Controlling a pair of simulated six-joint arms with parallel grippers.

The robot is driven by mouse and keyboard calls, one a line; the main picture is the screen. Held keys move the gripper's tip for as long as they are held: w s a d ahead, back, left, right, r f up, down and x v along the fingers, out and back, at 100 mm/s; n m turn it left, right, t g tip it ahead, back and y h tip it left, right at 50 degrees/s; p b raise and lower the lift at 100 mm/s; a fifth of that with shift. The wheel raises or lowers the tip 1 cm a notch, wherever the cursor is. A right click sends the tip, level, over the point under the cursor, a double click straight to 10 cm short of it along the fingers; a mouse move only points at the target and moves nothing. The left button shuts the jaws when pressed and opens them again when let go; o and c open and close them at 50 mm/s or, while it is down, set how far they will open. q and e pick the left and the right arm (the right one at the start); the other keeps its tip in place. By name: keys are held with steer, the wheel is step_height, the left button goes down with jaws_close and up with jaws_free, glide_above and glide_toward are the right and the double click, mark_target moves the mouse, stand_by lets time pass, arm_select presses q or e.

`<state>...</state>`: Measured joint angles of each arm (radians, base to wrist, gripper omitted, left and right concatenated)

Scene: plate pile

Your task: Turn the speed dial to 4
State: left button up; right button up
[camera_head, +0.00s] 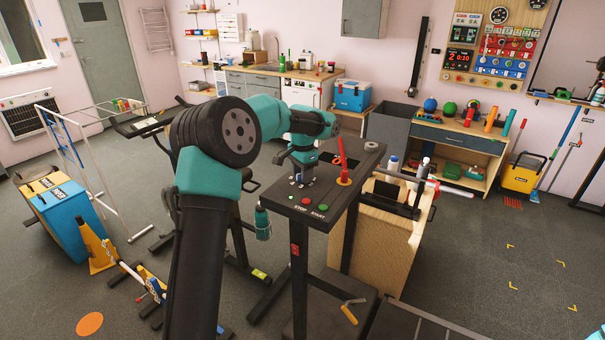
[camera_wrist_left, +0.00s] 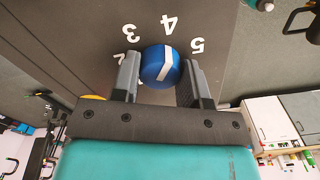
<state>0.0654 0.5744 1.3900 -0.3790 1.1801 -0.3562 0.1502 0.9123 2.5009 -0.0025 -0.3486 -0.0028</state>
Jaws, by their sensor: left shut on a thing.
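The speed dial (camera_wrist_left: 160,68) is a round blue knob with a bent white mark, on a dark panel marked with white numbers. The 3, 4 and 5 show around its far side, and a 2 is partly hidden by a finger. The upper end of the white mark lies just below the 4 (camera_wrist_left: 168,25). My left gripper (camera_wrist_left: 159,80) is shut on the dial, one finger on each side. In the head view my left gripper (camera_head: 302,179) reaches down to the left part of the dark console (camera_head: 345,205), hiding the dial. My right gripper is not in view.
A red lever (camera_head: 342,158) stands upright on the console right of my gripper. A red button (camera_head: 305,200) and a green button (camera_head: 323,207) sit at its front edge. A teal bottle (camera_head: 262,221) hangs at its left side. A wooden cabinet (camera_head: 385,235) stands to the right.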

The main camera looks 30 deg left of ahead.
arm_select(q)
steer(key=shift+n, duration=0.8)
steer(key=o, duration=0.9)
step_height(320, 180, up, 18)
steer(key=shift+f, duration=0.25)
stand_by(0.4)
